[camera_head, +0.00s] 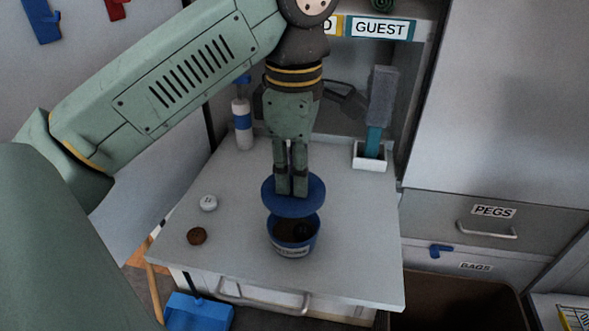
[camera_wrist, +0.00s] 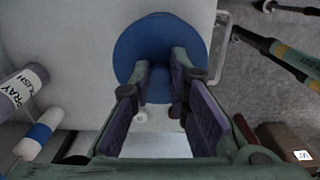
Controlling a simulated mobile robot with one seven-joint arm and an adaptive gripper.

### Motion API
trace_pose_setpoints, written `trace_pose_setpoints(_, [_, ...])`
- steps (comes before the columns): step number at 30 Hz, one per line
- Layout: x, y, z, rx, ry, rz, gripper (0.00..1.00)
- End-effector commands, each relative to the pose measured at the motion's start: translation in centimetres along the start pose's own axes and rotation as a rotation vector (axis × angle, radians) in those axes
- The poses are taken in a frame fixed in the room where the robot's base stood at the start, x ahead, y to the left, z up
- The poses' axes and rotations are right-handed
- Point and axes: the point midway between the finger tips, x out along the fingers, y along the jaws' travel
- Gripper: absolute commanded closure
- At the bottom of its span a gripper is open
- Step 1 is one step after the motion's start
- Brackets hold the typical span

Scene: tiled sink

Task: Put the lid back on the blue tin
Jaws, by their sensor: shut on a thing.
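The blue tin (camera_head: 293,243) stands upright on the grey counter, open at the top, with a dark inside and a pale label on its front. The round blue lid (camera_head: 282,207) is held roughly level above the tin's rim, a little toward its back left, with a gap at the front. My gripper (camera_head: 292,190) points straight down and is shut on the middle of the lid. In the wrist view the blue lid (camera_wrist: 150,35) lies beyond my fingertips (camera_wrist: 161,85) and hides the tin. The lid's underside cannot be seen.
A white round piece (camera_head: 208,203) and a brown round piece (camera_head: 196,236) lie left of the tin. A spray bottle (camera_head: 242,125) stands at the back left; a teal-handled brush in a white holder (camera_head: 369,156) stands at the back right. The counter right of the tin is clear.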

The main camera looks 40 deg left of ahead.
Motion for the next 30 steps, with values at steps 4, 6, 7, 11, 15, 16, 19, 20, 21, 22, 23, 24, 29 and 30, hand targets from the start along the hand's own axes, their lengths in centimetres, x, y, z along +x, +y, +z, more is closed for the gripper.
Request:
trace_pose_setpoints(4, [1.1,0.0,0.0,0.0,0.001,-0.001,1.0])
trace_pose_setpoints(6, [1.7,0.0,0.0,0.0,0.001,0.0,1.0])
trace_pose_setpoints(7, [2.0,0.0,0.0,0.0,0.001,0.0,1.0])
trace_pose_setpoints(11, [3.3,0.0,0.0,0.0,0.0,0.001,1.0])
trace_pose_setpoints(15, [4.7,-0.1,0.0,0.001,0.0,0.0,1.0])
trace_pose_setpoints(16, [5.0,0.0,0.0,0.001,0.0,0.0,1.0])
trace_pose_setpoints(19, [5.7,-0.1,0.0,0.001,0.0,0.0,1.0])
trace_pose_setpoints(20, [5.8,-0.1,0.0,0.001,0.0,0.0,1.0])
trace_pose_setpoints(21, [6.0,-0.1,0.0,0.001,0.0,0.0,1.0])
trace_pose_setpoints(22, [6.0,-0.1,0.0,0.001,0.0,0.0,1.0])
trace_pose_setpoints(23, [6.1,-0.1,0.0,0.001,0.0,0.0,1.0])
trace_pose_setpoints(24, [6.1,-0.1,0.0,0.001,0.0,0.0,1.0])
trace_pose_setpoints(29, [6.1,-0.1,0.0,0.0,0.0,0.0,1.0])
trace_pose_setpoints(30, [6.1,-0.1,0.0,0.0,0.0,0.0,1.0])
